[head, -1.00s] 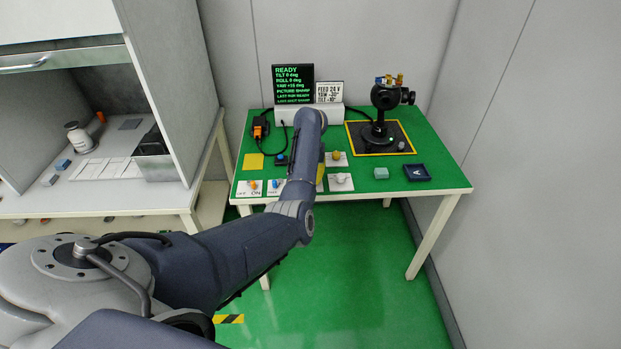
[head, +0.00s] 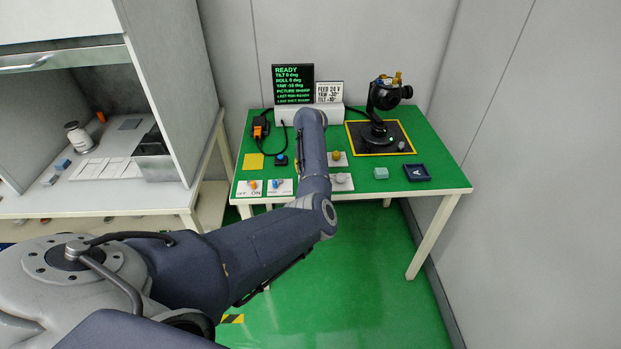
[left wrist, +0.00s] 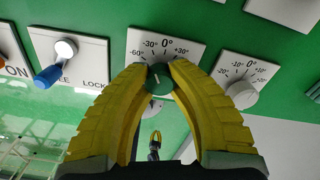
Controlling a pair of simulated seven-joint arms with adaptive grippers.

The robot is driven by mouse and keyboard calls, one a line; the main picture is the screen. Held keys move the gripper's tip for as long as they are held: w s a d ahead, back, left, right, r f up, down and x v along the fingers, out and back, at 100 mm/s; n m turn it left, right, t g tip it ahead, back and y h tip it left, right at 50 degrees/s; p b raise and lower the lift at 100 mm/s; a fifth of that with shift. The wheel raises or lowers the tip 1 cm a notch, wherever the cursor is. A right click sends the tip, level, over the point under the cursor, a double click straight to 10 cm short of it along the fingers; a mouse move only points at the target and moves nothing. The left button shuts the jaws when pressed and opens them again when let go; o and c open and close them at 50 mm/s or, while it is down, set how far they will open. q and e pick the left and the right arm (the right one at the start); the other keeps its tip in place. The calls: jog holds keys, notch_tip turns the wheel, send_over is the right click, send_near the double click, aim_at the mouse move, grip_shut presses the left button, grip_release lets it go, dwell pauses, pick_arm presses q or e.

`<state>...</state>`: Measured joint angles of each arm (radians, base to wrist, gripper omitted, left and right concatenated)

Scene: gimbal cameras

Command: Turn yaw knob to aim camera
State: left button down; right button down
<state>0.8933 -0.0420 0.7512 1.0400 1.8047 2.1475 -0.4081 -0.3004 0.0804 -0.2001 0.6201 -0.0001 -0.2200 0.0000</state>
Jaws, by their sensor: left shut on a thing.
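In the left wrist view my left gripper (left wrist: 160,72) has its yellow fingertips closed around a small round knob (left wrist: 159,82). The knob is on a white plate (left wrist: 190,43) marked -60, -30, 0 and +30, and shows a light pointer line. The fingers cover much of it. In the head view my left forearm hides this gripper and knob. The black gimbal camera (head: 382,97) stands on a dark square with a yellow border, its head turned to the right. The screen (head: 293,86) reads READY, with tilt 0, roll 0 and yaw about -16, in small print. My right gripper is not in view.
A teal block (head: 381,172) and dark tray (head: 417,179) lie at the table's right.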

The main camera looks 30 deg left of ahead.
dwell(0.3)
pick_arm(q)
jog(key=c, duration=1.1)
grip_release()
jog(key=shift+o, duration=0.2)
notch_tip(320, 180, up, 12)
